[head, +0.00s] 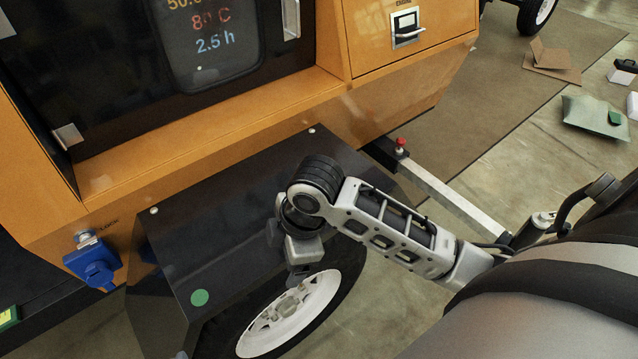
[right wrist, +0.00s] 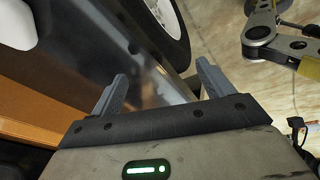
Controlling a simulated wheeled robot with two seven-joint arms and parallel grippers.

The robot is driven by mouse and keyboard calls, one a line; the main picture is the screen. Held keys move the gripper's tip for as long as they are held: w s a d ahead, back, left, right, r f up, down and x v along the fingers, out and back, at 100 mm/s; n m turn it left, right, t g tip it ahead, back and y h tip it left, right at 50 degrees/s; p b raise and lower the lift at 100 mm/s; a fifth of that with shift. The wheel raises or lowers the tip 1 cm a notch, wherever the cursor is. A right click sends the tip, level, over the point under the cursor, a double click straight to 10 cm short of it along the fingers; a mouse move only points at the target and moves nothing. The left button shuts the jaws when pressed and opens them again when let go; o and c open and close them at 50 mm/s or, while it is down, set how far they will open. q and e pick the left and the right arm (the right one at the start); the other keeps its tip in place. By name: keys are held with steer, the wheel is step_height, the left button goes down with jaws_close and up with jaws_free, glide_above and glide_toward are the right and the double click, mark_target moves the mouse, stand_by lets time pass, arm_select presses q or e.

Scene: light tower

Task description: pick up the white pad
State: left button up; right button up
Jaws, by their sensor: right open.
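I cannot surely pick out the white pad in either view. A pale rounded white shape (right wrist: 15,25) is cut off at the upper left of the right wrist view, and I cannot tell what it is. My right gripper (head: 297,278) hangs in front of the black fender, above the white-rimmed wheel (head: 290,315). In the right wrist view my right gripper (right wrist: 162,82) has its two fingers wide apart with nothing between them. The left gripper is not in view.
The orange light tower cabinet (head: 215,130) and black fender (head: 210,235) stand close to my right arm. A metal bar (head: 440,190) with a red knob (head: 400,143) sticks out to the right. Cardboard (head: 552,62) and small white boxes (head: 620,77) lie on the floor farther right.

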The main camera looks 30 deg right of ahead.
steer(key=w+d+r+n+g+h, duration=0.2)
steer(key=w+d+r+n, duration=0.7)
steer(key=w+d+r, duration=0.5)
steer(key=f, duration=0.5)
steer(key=s+f+b, duration=0.1)
steer(key=f, duration=0.9)
steer(key=shift+s+d+f+b, duration=0.2)
steer(key=shift+d+f+b, duration=0.15)
steer(key=shift+d+b, duration=0.05)
steer(key=c, duration=1.1)
